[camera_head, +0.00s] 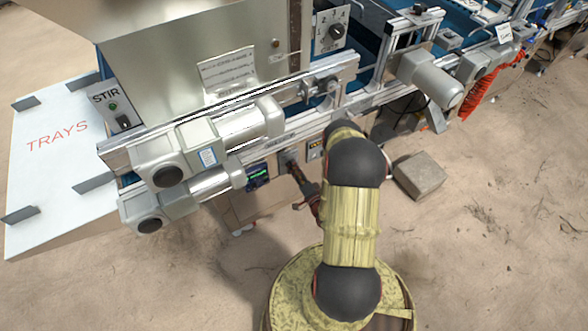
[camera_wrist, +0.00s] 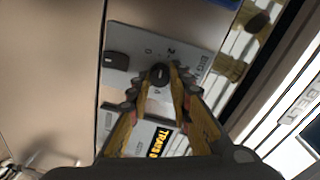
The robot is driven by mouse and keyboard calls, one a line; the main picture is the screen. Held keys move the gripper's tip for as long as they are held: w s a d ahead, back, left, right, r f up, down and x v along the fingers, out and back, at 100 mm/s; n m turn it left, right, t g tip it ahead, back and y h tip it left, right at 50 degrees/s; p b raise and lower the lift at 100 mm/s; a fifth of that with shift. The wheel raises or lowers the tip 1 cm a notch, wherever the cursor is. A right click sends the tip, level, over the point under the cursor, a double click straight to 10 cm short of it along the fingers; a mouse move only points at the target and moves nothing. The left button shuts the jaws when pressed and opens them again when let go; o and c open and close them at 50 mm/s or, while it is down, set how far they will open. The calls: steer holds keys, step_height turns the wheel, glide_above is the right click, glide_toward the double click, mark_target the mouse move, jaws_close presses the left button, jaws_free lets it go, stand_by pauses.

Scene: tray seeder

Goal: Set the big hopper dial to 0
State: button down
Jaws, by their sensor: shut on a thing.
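In the wrist view my gripper (camera_wrist: 158,84) is shut on a small black knob (camera_wrist: 159,72). The knob sits on a grey plate (camera_wrist: 190,62) with printed numbers, a 0 and a 2 among them. The knob's exact setting is unclear behind the fingers. In the head view a numbered dial (camera_head: 336,31) with a black knob is mounted beside the big metal hopper (camera_head: 170,50), and nothing touches it. I cannot tell from the labels which of these is the big hopper dial. My gripper is hard to make out in the head view.
A black switch (camera_wrist: 116,61) and a yellow-on-black label (camera_wrist: 160,142) are close to the held knob. Motors (camera_head: 205,145) stick out along the machine's side. A block (camera_head: 419,176) lies on the sandy ground to the right; open ground surrounds it.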

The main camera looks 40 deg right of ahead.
steer(key=shift+a+n+b, duration=0.1)
steer(key=shift+n+b, duration=0.55)
steer(key=shift+n, duration=2.85)
steer(key=c, duration=1.6)
jaws_free()
steer(key=v, duration=1.2)
steer(key=shift+a+f, duration=0.15)
